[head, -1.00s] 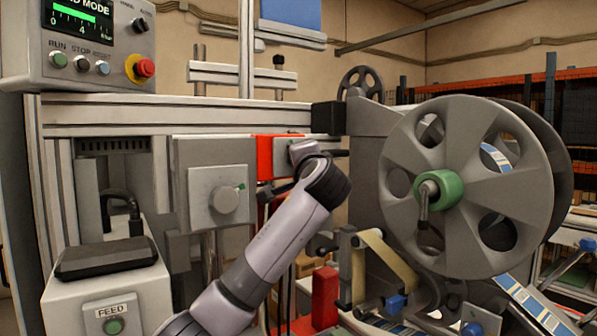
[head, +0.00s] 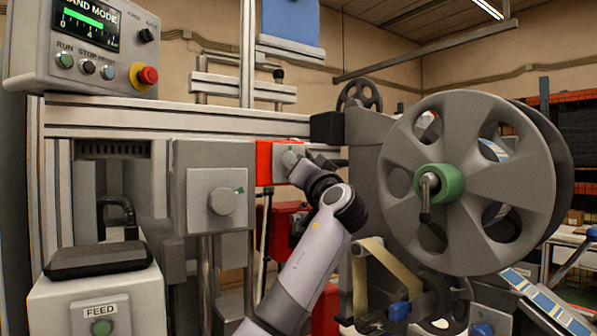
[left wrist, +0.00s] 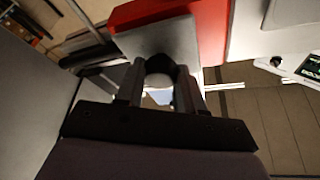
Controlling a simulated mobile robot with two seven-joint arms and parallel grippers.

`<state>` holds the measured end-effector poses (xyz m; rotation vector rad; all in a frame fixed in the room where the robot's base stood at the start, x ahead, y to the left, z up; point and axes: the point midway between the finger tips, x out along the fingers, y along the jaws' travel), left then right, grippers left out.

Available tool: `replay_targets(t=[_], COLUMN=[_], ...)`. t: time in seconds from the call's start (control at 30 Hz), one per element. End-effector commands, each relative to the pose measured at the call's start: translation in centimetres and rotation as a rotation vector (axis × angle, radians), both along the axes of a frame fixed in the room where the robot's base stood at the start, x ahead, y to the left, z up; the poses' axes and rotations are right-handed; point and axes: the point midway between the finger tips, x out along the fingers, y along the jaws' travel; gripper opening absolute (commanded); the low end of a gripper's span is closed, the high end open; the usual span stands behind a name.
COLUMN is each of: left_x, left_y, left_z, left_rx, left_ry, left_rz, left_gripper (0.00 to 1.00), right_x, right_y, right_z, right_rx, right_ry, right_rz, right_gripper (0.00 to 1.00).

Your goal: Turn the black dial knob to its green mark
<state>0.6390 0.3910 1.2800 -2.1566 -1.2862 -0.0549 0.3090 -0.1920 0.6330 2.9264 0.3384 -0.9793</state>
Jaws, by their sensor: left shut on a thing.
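A small red box (head: 264,160) with a grey front plate and a green mark stands in the middle of the head view. My left gripper (head: 292,161) is at this plate, its arm coming up from below. In the left wrist view the two fingers close around the sides of a round dark knob (left wrist: 160,70) with a paler face, in front of the grey plate (left wrist: 158,38) of the red box (left wrist: 212,22). In the head view the gripper mostly hides this knob. I cannot read its pointer against the green mark. My right gripper is not in view.
A grey plate with another round knob (head: 223,200) and green mark is left of my arm. A control box (head: 85,45) with a red stop button is upper left. A large grey reel (head: 480,130) stands close on the right. A FEED box (head: 70,300) is lower left.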

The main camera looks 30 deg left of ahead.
Motion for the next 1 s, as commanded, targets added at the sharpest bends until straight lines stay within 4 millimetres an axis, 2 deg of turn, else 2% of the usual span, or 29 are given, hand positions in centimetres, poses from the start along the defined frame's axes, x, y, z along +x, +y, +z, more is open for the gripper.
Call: replay_targets(t=[0.67, 0.7, 0.73, 0.77, 1.0], left_x=[0.09, 0.09, 0.09, 0.08, 0.04], left_y=[-0.08, -0.06, -0.07, -0.07, -0.04], left_z=[-0.20, -0.20, -0.20, -0.18, -0.09], left_rx=[-0.026, -0.027, -0.026, -0.026, -0.024], left_ry=[-0.051, -0.051, -0.051, -0.051, -0.052], left_rz=[-0.001, 0.000, -0.001, -0.001, 0.000], left_gripper=[0.07, 0.50, 0.60, 0.63, 0.63], right_x=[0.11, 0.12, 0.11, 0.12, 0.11], right_y=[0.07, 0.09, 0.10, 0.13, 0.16], right_z=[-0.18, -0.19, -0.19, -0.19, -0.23], right_rx=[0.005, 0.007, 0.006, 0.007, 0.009], right_ry=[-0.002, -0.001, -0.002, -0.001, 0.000], right_rz=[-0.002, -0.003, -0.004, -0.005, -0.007], right_gripper=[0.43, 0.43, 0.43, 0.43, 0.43])
